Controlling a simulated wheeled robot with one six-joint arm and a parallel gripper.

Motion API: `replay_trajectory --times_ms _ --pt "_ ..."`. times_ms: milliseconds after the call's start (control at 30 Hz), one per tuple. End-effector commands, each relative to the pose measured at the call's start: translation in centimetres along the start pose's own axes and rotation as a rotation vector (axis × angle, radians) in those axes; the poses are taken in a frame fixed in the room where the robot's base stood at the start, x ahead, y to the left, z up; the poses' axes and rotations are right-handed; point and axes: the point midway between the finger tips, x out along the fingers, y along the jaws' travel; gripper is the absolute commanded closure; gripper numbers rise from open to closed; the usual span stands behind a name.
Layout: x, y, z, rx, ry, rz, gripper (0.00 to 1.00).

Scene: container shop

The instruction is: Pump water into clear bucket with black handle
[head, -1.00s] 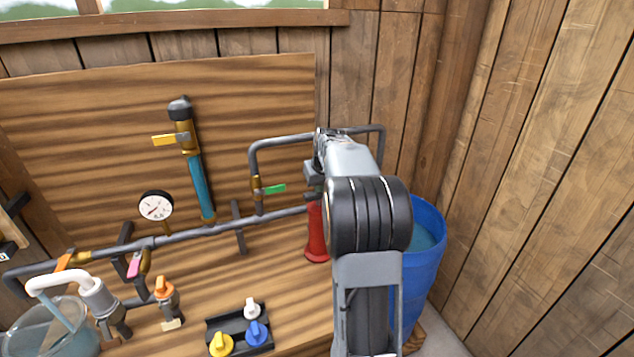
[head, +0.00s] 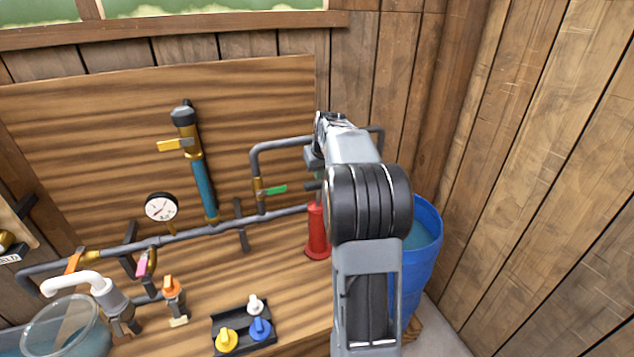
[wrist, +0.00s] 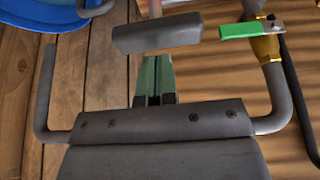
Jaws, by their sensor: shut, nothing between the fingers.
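The clear bucket (head: 65,335) is at the lower left of the head view, partly cut off, with bluish water in it. A black handle on it is not visible. A white spout (head: 72,282) hangs over its rim, with no stream showing. The red pump (head: 317,238) stands at the bench's right end. Its dark handle bar (head: 312,186) shows beside my arm, and in the wrist view (wrist: 158,34). My gripper (wrist: 153,62) is shut and empty, its green fingertips close to the bar. I cannot tell whether they touch. In the head view my arm mostly hides it.
A grey pipe (head: 190,234) runs along the bench with a gauge (head: 161,207), a green-lever valve (head: 272,190), a yellow-lever valve (head: 175,145), and orange and pink levers. A black tray (head: 240,316) holds coloured knobs. A blue barrel (head: 425,260) of water stands right, near the wooden wall.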

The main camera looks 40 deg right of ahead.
Motion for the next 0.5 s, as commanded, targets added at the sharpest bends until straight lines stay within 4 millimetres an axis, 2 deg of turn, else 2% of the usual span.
replay_trajectory --times_ms 267,500 --pt "0.1 0.0 0.0 0.000 0.001 0.000 1.00" --pt "1.0 0.0 0.4 0.000 0.000 0.000 1.00"
